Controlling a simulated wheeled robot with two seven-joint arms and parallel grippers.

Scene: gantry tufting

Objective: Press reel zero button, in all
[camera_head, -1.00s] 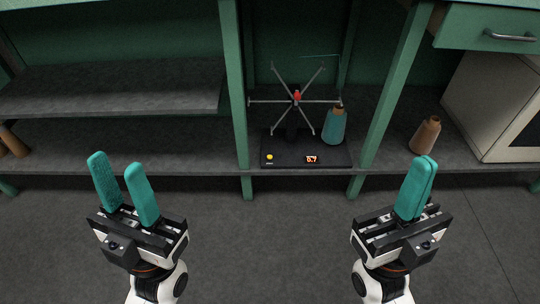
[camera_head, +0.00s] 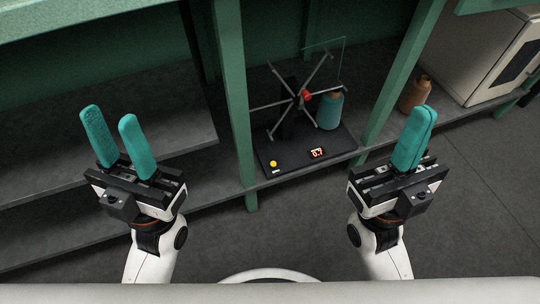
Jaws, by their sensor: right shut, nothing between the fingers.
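The reel device has a black base (camera_head: 300,151) on the shelf between two green posts. The spoked reel (camera_head: 290,97) with a red hub stands above the base. My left gripper (camera_head: 108,137) is open and empty, left of the device. My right gripper (camera_head: 412,138) is shut and empty, right of the device. Neither touches the device.
A teal bottle-shaped cone (camera_head: 329,110) stands at the right of the base. A brown one (camera_head: 414,94) is on the shelf beyond the right post (camera_head: 400,84). A pale box-like appliance (camera_head: 493,60) is further right. The left post (camera_head: 234,95) rises beside the device.

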